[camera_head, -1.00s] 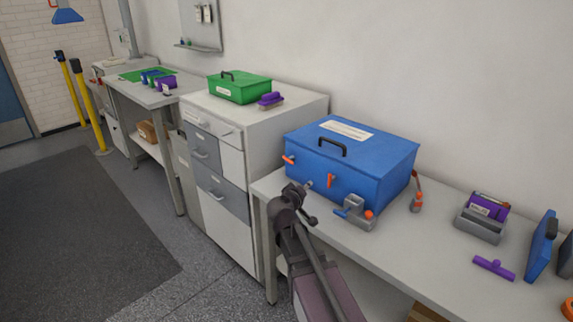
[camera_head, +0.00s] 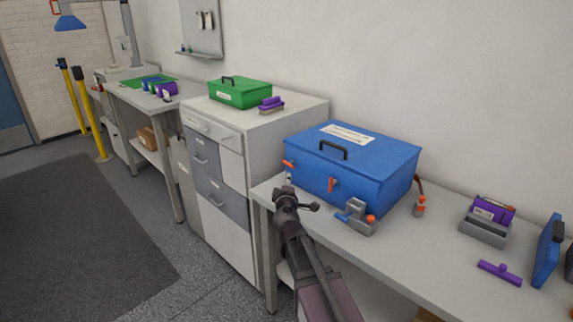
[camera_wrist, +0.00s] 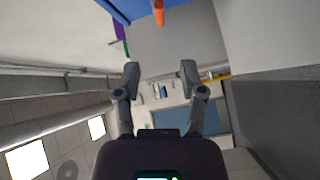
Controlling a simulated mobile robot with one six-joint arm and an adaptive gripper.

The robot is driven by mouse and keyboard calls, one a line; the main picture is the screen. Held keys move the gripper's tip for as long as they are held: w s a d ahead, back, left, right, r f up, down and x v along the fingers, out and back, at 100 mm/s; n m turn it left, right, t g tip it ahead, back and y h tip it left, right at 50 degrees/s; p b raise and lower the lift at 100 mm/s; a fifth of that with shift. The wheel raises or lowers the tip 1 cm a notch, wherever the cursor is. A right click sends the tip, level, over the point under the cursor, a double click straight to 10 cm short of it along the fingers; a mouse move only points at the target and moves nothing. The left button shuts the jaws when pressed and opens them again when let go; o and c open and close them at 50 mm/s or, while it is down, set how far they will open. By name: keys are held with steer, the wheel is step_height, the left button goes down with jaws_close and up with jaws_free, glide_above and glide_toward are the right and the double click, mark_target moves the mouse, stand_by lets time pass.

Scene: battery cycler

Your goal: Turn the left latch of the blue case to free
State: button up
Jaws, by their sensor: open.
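The blue case (camera_head: 360,168) stands closed on the bench, with a black handle on its lid. Its left latch (camera_head: 289,163) is a small orange lever at the front face's left end, seemingly slanted. A second orange latch (camera_head: 332,184) hangs about upright farther right. My gripper (camera_head: 289,182) is just below the left latch, apparently apart from it; its fingertips are small and partly hidden. In the wrist view my gripper (camera_wrist: 160,72) is open, with nothing between its fingers. An orange latch (camera_wrist: 158,13) and the blue case's edge (camera_wrist: 134,7) show above the fingers there.
A grey clamp-like fixture (camera_head: 356,215) with blue and orange parts stands before the case. An orange-and-grey tool (camera_head: 420,206) is to its right. A purple device in a grey holder (camera_head: 485,227) and a purple T-shaped piece (camera_head: 500,272) lie farther right. Drawers (camera_head: 213,195) stand left.

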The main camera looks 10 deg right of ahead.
mark_target(287, 163)
steer(key=shift+w, duration=0.1)
steer(key=shift+w+d+f, duration=0.1)
steer(key=shift+w+d, duration=0.3)
steer(key=shift+w, duration=1.85)
steer(key=shift+w+d, duration=0.4)
steer(key=shift+w, duration=1.8)
steer(key=shift+w+d+f, duration=0.1)
steer(key=shift+w+d, duration=0.3)
steer(key=shift+w, duration=1.85)
jaws_close()
